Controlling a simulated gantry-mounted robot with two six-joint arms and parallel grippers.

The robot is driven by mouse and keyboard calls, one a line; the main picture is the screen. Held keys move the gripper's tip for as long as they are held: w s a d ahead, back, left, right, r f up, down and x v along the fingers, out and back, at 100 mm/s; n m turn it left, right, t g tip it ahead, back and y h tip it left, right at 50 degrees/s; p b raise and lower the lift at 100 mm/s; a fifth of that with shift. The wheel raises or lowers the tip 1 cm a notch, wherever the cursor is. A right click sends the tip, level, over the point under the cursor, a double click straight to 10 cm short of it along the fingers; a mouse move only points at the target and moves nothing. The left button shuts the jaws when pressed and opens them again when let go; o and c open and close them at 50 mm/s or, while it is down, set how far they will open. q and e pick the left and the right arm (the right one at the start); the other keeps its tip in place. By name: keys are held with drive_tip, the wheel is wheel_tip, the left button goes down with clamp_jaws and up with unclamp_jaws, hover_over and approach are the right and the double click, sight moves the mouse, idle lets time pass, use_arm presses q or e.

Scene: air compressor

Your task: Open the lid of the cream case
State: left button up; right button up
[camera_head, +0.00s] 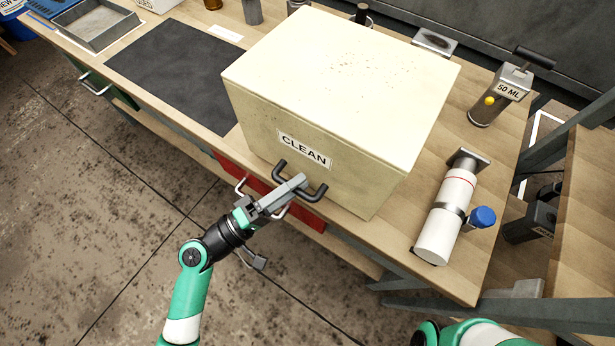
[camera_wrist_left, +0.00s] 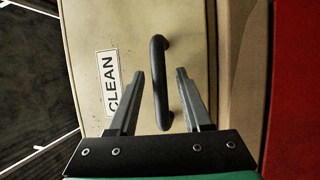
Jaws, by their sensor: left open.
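The cream case (camera_head: 330,130) stands on the wooden bench with its lid (camera_head: 340,65) shut and a "CLEAN" label on its front. A black bar handle (camera_head: 319,194) is on the front face below the label. My left gripper (camera_head: 296,183) is at this handle and hides its middle. In the left wrist view the open fingers (camera_wrist_left: 160,72) point at the case front, with the black handle (camera_wrist_left: 159,70) between them. A gap shows on both sides, so I see no grip. My right gripper is out of view; only part of my right arm shows at the bottom.
A "50 ML" device (camera_head: 500,92) is at the back right. A dark mat (camera_head: 175,70) and a grey tray (camera_head: 95,25) lie to the left. A red drawer front (camera_head: 250,183) is below the bench edge.

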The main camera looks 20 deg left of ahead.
use_arm(q)
drive_tip(key=shift+s+a, duration=0.1)
drive_tip(key=shift+s, duration=0.05)
drive_tip(key=shift+c, duration=0.7)
clamp_jaws()
idle(0.6)
